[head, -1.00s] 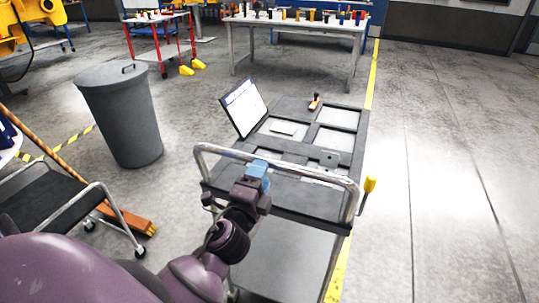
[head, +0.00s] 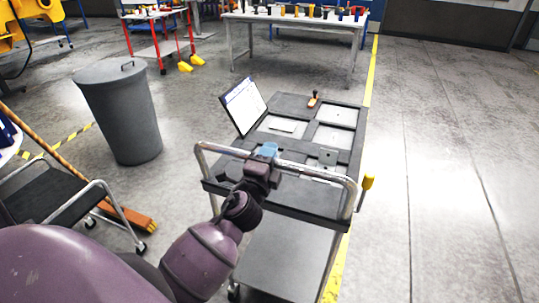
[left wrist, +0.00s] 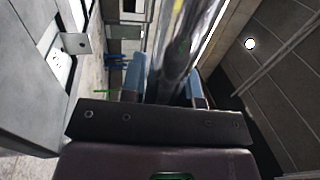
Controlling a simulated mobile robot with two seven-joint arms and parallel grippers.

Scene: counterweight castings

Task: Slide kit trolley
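The kit trolley (head: 292,212) is a dark grey cart with a shallow compartmented top and a bent metal push handle (head: 318,176) at its near end. My left gripper (head: 267,150) is at the handle's crossbar, left of its middle. In the left wrist view the shiny bar (left wrist: 180,45) runs between the two blue fingers (left wrist: 168,85). The bar lies close to both fingers; whether they press on it I cannot tell. My right gripper is not in view.
A grey bin (head: 120,115) stands left of the trolley. A black cart (head: 45,195) and an orange broom (head: 128,216) are at lower left. A workbench (head: 295,22) stands beyond. Open floor lies to the right, past the yellow line (head: 371,75).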

